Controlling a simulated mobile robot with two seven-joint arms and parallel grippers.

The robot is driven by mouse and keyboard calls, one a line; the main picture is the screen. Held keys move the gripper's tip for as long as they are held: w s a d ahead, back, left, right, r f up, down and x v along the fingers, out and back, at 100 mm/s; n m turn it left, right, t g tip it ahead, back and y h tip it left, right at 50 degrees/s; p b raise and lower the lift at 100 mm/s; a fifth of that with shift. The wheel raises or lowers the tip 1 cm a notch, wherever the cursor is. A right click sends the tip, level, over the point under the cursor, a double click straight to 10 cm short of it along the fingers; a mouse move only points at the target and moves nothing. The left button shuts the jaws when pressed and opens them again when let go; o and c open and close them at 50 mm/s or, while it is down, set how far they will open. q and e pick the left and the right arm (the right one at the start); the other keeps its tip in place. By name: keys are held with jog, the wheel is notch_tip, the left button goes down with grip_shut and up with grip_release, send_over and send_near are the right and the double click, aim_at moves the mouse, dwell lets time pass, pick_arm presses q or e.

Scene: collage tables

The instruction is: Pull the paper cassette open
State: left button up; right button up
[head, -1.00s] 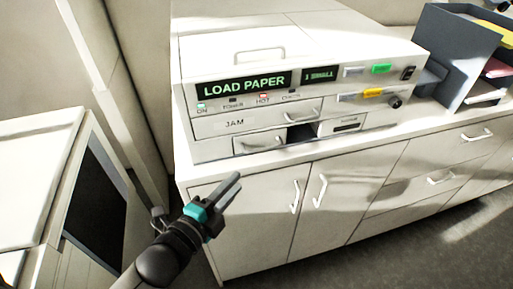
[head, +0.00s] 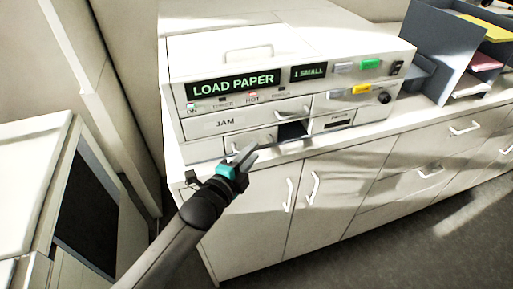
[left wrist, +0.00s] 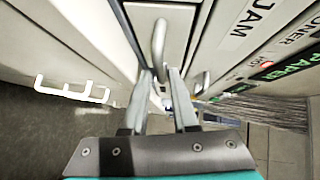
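The printer (head: 200,130) is a white box on a counter, with a lit "LOAD PAPER" display. The paper cassette (head: 232,141) is the low drawer at its left front, below the "JAM" panel, and looks closed. My left gripper (head: 249,154) is in front of the cassette and hides part of its handle. In the left wrist view the handle (left wrist: 159,42) stands out from the cassette front (left wrist: 181,20). There the fingers (left wrist: 160,74) are apart, with the handle's near end at or between their tips; contact cannot be told. My right gripper is not in view.
A dark opening (head: 293,131) lies right of the cassette. Cabinet doors with handles (head: 288,195) are below the counter edge. A grey paper tray rack (head: 440,50) stands at the right. A white unit with a dark panel (head: 88,215) is at the left.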

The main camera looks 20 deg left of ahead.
pick_arm(q)
jog(key=shift+x, duration=1.55)
jog(key=shift+c, duration=0.2)
grip_shut()
